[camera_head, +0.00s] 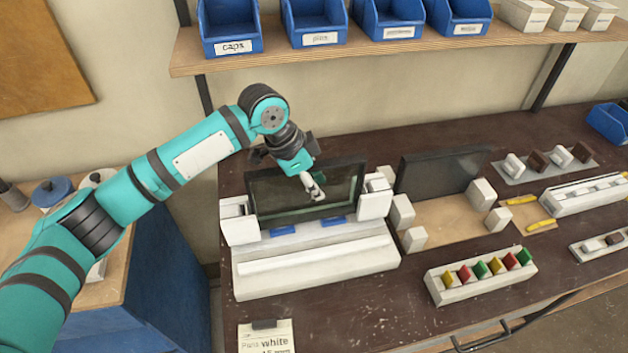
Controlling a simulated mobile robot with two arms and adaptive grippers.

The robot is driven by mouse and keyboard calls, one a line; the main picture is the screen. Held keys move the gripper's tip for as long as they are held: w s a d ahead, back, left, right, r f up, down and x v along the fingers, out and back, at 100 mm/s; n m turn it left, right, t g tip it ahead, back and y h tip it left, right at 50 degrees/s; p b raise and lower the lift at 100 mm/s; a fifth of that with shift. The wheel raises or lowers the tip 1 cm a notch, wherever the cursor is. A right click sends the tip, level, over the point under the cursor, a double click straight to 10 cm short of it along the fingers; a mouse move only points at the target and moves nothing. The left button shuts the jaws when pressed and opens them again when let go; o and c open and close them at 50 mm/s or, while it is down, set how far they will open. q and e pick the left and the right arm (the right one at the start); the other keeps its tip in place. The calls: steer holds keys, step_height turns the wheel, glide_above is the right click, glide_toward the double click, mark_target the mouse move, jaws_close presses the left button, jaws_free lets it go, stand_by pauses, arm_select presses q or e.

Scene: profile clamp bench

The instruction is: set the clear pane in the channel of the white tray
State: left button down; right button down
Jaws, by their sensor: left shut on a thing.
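The clear pane (277,197), a dark-rimmed see-through sheet, stands roughly upright at the back of the white tray (315,270), between white end blocks (240,224). My left gripper (315,191) reaches down to the pane's middle from above and is shut on it. I cannot tell whether the pane's lower edge rests in the channel or is just above it. Two blue pads (283,231) show just below the pane. My right gripper is not in view.
A dark panel (440,172) stands among white blocks (482,194) on a wooden board to the right. A white rack with coloured pieces (482,283) lies in front of it. Blue bins (313,22) sit on the shelf above. The bench front near the printed card (266,338) is mostly clear.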

arm_select(q)
steer(key=shift+f, duration=0.5)
steer(key=shift+f+b, duration=0.35)
steer(key=shift+f, duration=0.15)
steer(key=c, duration=1)
jaws_free()
steer(key=shift+s+f, duration=0.1)
steer(key=shift+f, duration=0.05)
step_height(320, 180, up, 8)
steer(key=p, duration=0.8)
